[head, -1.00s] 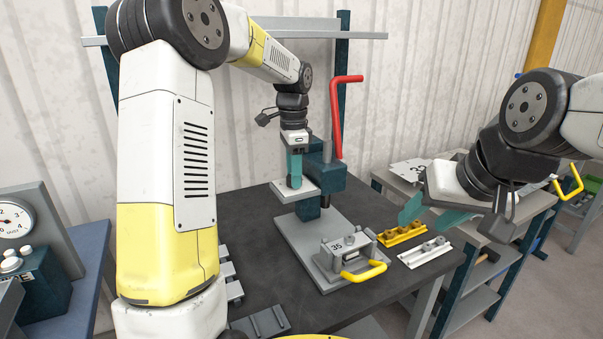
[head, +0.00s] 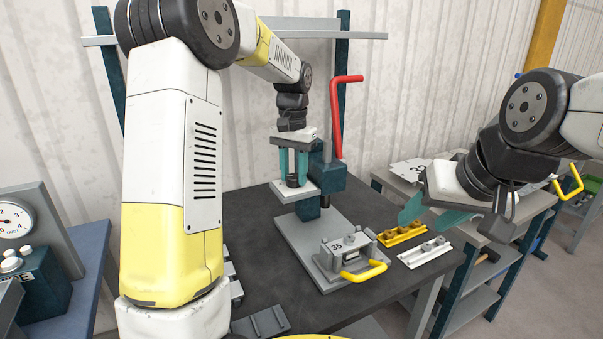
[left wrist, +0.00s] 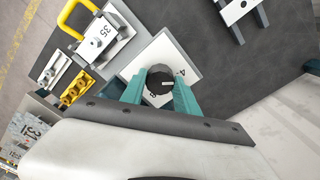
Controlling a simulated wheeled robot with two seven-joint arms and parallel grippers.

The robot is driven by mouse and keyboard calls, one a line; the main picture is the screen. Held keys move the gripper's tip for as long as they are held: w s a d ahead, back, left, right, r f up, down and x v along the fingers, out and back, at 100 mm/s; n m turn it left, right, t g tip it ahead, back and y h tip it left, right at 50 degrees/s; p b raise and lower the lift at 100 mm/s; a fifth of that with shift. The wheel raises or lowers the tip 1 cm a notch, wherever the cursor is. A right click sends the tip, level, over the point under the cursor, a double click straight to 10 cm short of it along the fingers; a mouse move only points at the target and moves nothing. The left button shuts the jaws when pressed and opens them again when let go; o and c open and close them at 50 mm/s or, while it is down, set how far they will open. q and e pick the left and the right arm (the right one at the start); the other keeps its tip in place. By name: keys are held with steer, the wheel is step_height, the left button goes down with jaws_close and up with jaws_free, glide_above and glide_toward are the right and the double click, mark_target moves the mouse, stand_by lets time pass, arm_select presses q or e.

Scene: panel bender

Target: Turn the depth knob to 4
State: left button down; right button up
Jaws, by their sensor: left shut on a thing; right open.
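The depth knob is a dark round knob (head: 293,180) on a light plate (head: 305,190) fixed to the teal bender post (head: 333,178). In the left wrist view the knob (left wrist: 159,80) sits between the teal fingers, with part of a figure 4 on the plate (left wrist: 188,64) beside it. My left gripper (head: 293,178) points down with a finger on each side of the knob and is shut on it. The knob's pointer is too small to read. My right gripper (head: 408,214) is open and empty, above the table's right side.
A red lever (head: 337,115) rises behind the post. A block marked 35 (head: 345,246) with a yellow handle (head: 364,272) stands in front. A yellow die (head: 402,233) and a white die (head: 424,252) lie to its right.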

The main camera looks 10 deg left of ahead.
mark_target(294, 176)
arm_select(q)
steer(key=shift+n, duration=0.8)
steer(key=c, duration=0.9)
jaws_free()
step_height(294, 176, up, 8)
steer(key=shift+f, duration=0.1)
